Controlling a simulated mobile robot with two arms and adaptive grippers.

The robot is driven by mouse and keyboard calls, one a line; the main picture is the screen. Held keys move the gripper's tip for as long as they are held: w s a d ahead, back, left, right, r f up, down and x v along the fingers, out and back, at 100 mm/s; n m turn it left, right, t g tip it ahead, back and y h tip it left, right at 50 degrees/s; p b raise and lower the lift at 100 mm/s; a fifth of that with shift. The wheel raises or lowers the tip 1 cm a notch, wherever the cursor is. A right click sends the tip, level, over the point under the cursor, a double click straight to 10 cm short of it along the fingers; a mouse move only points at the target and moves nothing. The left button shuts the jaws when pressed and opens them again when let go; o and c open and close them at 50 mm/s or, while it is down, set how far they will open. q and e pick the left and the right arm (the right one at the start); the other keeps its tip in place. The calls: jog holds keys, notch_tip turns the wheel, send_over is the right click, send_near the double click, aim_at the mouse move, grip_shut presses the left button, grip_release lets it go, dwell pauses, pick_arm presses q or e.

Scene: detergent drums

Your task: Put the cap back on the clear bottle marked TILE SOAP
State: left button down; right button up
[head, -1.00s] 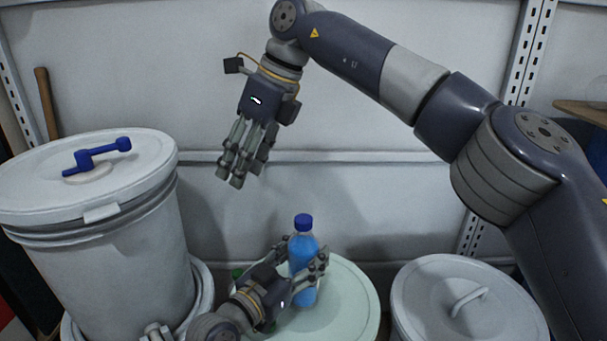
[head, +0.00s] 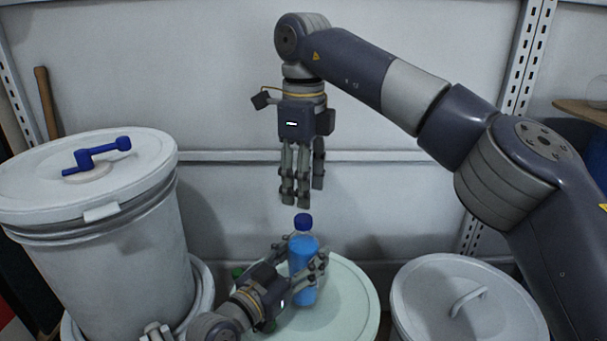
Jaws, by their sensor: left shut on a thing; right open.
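A clear bottle (head: 302,256) holding blue liquid stands upright on a pale green round lid. A dark blue cap (head: 303,221) sits on its top; I cannot tell whether it is tight. No TILE SOAP marking can be read from here. My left gripper (head: 307,268) is shut around the bottle's body from the lower left, hiding part of it. My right gripper (head: 302,201) is open and empty, pointing down just above the cap, with a small gap between them.
The pale green lid (head: 350,300) has free room right of the bottle. A green item (head: 237,272) is mostly hidden behind my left gripper. A large white drum (head: 110,260) with a blue crank stands left; a white lidded drum (head: 465,310) stands right.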

aim_at(303, 218)
jog(key=shift+f, duration=3.2)
jog(key=shift+c, duration=0.6)
grip_shut()
jog(key=shift+o, duration=1.1)
grip_release()
notch_tip(303, 218, up, 12)
